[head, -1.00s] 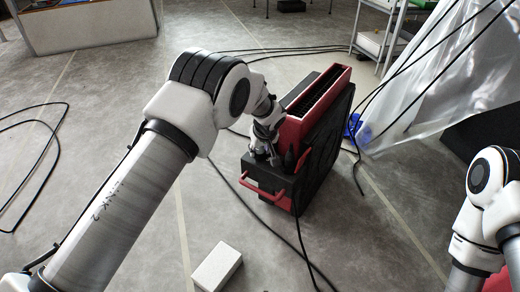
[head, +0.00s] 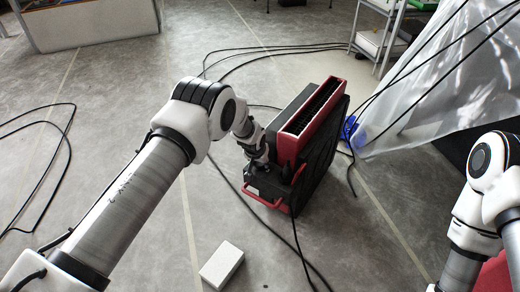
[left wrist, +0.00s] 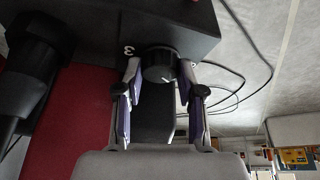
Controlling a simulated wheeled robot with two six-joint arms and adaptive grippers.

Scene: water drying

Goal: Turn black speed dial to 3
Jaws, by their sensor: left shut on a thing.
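The black speed dial (left wrist: 158,64) is a round knob on the dark machine housing, with a small white mark on its face. A white "3" (left wrist: 128,50) is printed on the housing to its left in the left wrist view. My left gripper (left wrist: 161,72) has one finger on each side of the dial and is shut on it. In the head view my left gripper (head: 258,165) is at the near left end of the red and black machine (head: 312,120), and the dial is hidden there. My right gripper is out of view.
Black cables (head: 40,122) lie on the grey floor around the machine. A white box (head: 222,264) is on the floor in front. A clear plastic sheet (head: 425,95) hangs at the right, beside a shelf (head: 378,35). A red handle (head: 265,198) juts from the machine's near end.

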